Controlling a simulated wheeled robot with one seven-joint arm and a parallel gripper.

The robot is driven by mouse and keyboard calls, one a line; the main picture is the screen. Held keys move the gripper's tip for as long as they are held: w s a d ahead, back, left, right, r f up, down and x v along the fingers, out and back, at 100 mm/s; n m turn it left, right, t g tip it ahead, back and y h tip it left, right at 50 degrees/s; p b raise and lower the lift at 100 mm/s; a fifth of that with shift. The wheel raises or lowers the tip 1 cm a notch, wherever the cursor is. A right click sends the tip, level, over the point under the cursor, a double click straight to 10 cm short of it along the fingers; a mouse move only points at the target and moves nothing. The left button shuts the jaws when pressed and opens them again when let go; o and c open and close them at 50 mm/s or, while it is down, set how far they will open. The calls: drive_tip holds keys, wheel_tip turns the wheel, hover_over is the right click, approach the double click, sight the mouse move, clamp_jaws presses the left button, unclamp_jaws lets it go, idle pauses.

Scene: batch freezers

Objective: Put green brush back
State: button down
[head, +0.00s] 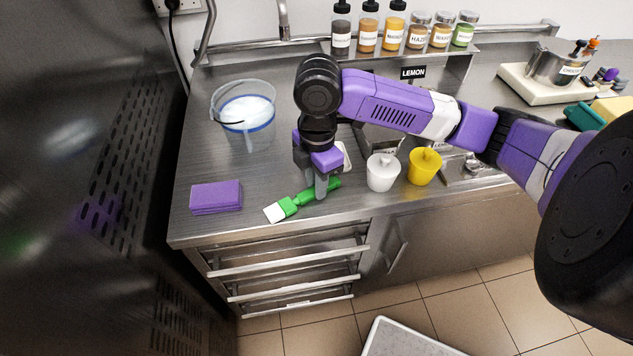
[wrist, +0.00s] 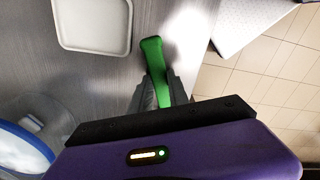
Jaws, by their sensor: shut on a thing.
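The green brush (head: 306,197) has a green handle and a pale bristle end that points to the front left in the head view. It is low at the counter's front part; I cannot tell whether it still touches the surface. My gripper (head: 321,187) points down and is shut on the brush's handle. In the wrist view the green brush's handle (wrist: 153,60) sticks out beyond my gripper (wrist: 160,92); the bristle end is hidden there.
A clear bucket (head: 247,132) stands behind left, a purple sponge stack (head: 216,197) at left. White (head: 382,173) and yellow (head: 424,167) cups stand just right of my gripper. Bottles and jars (head: 393,28) line the back shelf. The counter's front edge is close.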

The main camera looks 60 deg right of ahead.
drive_tip(key=c, duration=1.3)
unclamp_jaws()
drive_tip(key=shift+o, duration=0.2)
wheel_tip(320, 180, up, 12)
